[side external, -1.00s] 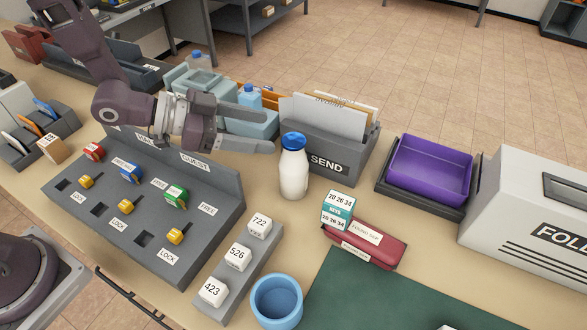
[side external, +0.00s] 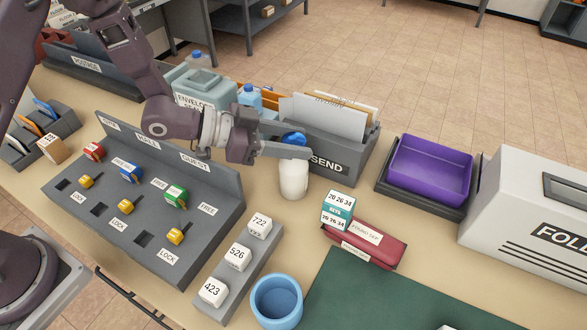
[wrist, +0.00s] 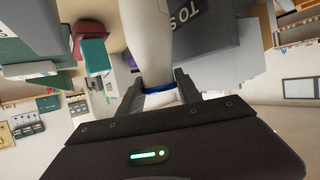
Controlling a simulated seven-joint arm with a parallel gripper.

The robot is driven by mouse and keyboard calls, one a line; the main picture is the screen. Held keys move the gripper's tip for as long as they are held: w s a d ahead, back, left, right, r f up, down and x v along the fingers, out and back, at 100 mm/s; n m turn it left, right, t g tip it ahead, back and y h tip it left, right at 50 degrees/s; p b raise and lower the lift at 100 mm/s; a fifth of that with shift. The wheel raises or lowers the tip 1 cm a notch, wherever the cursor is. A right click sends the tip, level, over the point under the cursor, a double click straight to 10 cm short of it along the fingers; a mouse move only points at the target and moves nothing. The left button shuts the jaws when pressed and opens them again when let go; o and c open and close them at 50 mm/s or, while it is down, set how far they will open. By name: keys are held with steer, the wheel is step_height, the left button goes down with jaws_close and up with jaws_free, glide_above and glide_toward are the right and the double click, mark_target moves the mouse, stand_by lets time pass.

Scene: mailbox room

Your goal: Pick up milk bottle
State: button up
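The milk bottle (side external: 293,178) is white with a blue cap (side external: 294,138) and stands upright on the table in front of the SEND holder. My gripper (side external: 283,143) is at its upper part, just below the cap, with one finger crossing in front of it and hiding the neck. The other finger is mostly hidden. In the wrist view the bottle (wrist: 146,40) lies between the two spread fingers (wrist: 160,95), its blue cap band close to the palm. The gripper looks open around the bottle; whether the fingers touch it is unclear.
The grey SEND holder (side external: 335,158) with envelopes is close behind the bottle. A grey key panel (side external: 150,200) is left, a numbered block strip (side external: 238,262) in front. A purple tray (side external: 430,170) is right.

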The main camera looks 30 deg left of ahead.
jaws_close()
